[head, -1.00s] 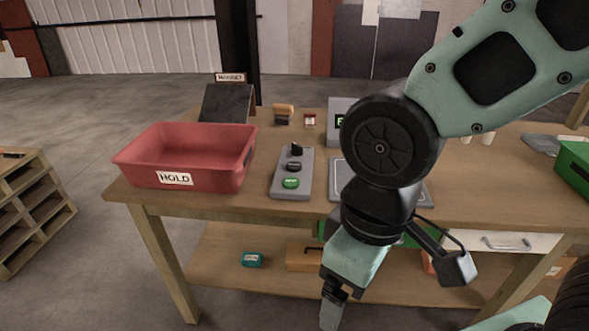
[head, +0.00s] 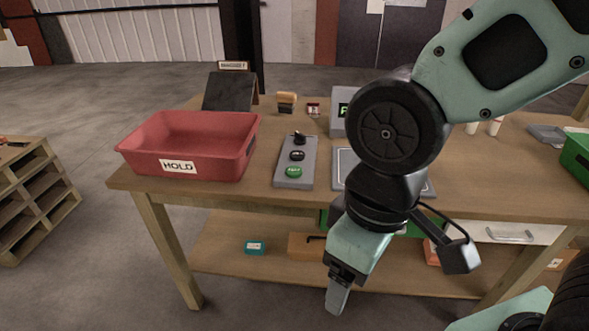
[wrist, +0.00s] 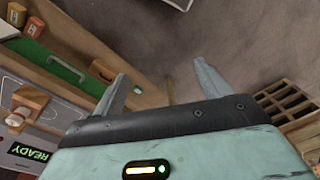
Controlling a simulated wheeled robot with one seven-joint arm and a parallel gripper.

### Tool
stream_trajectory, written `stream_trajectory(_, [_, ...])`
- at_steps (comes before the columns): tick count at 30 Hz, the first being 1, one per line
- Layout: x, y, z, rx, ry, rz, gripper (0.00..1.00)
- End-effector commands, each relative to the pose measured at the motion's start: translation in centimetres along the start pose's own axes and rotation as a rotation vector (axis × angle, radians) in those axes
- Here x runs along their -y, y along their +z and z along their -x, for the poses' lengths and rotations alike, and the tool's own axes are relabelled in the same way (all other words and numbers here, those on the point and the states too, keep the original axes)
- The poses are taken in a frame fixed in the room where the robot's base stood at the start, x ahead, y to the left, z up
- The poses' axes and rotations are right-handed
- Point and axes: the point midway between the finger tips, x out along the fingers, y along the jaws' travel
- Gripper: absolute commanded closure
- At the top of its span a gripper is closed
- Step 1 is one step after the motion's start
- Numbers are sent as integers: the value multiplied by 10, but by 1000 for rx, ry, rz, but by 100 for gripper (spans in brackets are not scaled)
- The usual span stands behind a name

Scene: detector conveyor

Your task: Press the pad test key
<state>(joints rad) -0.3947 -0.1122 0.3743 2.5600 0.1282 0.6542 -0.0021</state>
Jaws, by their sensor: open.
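A grey control box (head: 294,181) lies on the wooden bench, right of the red bin. It carries a green button (head: 293,172) at the near end, a black button (head: 297,155) in the middle and a black knob (head: 298,137) at the far end. I cannot read which is the pad test key. A grey pad (head: 341,167) lies to the right, partly hidden by my arm. My gripper (head: 338,300) points down in front of the bench, below its top and apart from the control box. In the wrist view its fingers (wrist: 160,75) are spread and empty.
The red HOLD bin (head: 186,148) stands left on the bench (head: 240,197). A display (head: 339,119) behind the pad is partly hidden; it reads READY in the wrist view (wrist: 30,152). A stamp-like block (head: 287,103) stands behind. A lower shelf (head: 220,262) holds a teal box (head: 254,247).

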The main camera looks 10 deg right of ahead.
Motion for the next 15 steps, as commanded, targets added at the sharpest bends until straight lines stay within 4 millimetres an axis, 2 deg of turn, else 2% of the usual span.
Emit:
stream_trajectory(1, [0,0,0,0,0,0,39])
stream_trajectory(6, [0,0,0,0,0,0,86])
stream_trajectory(8, [0,0,0,0,0,0,100])
stream_trajectory(15, [0,0,0,0,0,0,100])
